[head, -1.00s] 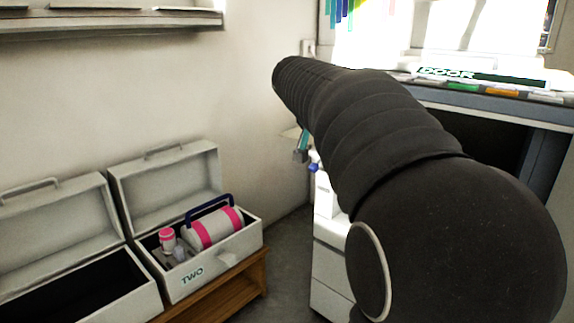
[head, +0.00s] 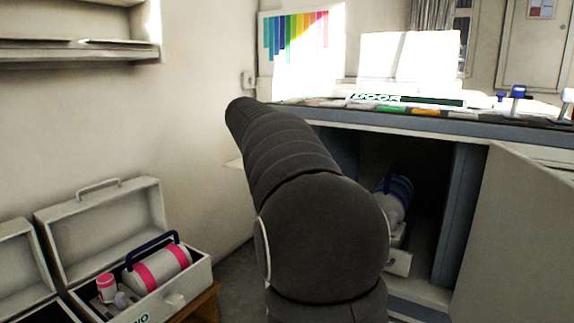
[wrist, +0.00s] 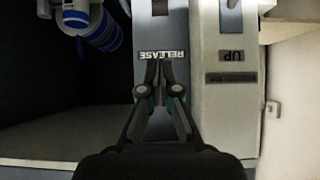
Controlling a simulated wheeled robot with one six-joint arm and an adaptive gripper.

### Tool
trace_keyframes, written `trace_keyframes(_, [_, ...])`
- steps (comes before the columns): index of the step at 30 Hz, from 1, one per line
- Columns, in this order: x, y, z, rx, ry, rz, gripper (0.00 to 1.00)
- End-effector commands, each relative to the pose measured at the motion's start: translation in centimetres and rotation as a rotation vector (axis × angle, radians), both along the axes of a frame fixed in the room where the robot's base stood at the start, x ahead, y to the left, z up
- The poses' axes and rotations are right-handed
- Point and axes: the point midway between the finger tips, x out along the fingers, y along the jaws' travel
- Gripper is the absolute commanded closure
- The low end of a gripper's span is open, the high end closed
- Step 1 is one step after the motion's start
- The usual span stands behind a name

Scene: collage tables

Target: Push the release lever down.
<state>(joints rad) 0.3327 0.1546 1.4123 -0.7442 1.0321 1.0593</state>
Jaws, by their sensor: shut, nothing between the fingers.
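In the wrist view a grey panel (wrist: 181,25) carries a RELEASE label (wrist: 160,55), which reads upside down. A dark slot (wrist: 160,7) shows above the label at the top edge. I cannot make out the release lever's handle for certain. My gripper (wrist: 158,66) is shut and empty, its tips in front of or just below the label; I cannot tell whether they touch the panel. Right of it is a second label reading UP (wrist: 231,55), also inverted. In the head view my arm hides the gripper and this panel.
A blue-banded canister (head: 396,197) lies in the open cabinet under the counter (head: 420,122); it also shows in the wrist view (wrist: 102,28). The cabinet door (head: 520,235) stands open at right. Blue-topped knobs (head: 518,91) stand on the counter. An open case (head: 180,292) is at lower left.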

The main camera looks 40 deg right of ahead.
Motion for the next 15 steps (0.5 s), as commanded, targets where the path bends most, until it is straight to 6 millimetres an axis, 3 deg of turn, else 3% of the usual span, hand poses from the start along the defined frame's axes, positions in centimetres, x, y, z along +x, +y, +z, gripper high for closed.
trace_keyframes(11, [2.1, -5.2, -4.6, 0.001, 0.003, -0.002, 1.00])
trace_keyframes(15, [1.7, -4.0, -6.5, 0.001, 0.001, 0.003, 1.00])
